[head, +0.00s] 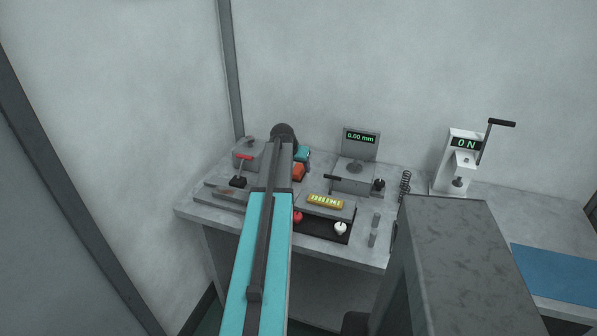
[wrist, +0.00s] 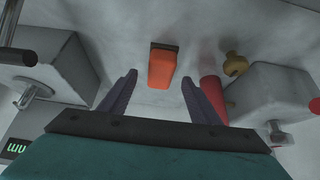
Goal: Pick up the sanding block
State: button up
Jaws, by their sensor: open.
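The sanding block is an orange block (wrist: 162,70) with a dark strip along its far edge. It lies on the grey bench top, in the upper middle of the wrist view. In the head view an orange block (head: 299,172) shows just right of my arm, partly covered by it. My gripper (wrist: 159,78) is open and empty. Its two dark fingers lie left and right of the block in the wrist view, with clear gaps on both sides. How far the fingertips are above the block I cannot tell. My arm hides most of the gripper in the head view.
A red cylinder (wrist: 211,91) and a brass knob (wrist: 235,64) stand close right of the block in the wrist view, beside a grey machine (wrist: 270,90). The gauge stand (head: 361,145), yellow-marked block (head: 325,201) and lever press (head: 459,165) occupy the bench.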

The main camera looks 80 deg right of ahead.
aim_at(299, 168)
jog(key=shift+p+x, duration=0.35)
jog(key=shift+x, duration=1.25)
jog(key=c, duration=1.2)
jog(key=shift+o, duration=0.2)
jog(key=shift+r, duration=0.15)
jog(key=shift+r+b, duration=1.05)
jog(key=shift+r, duration=3.85)
jog(key=shift+o, duration=0.9)
jog(key=shift+c, duration=0.2)
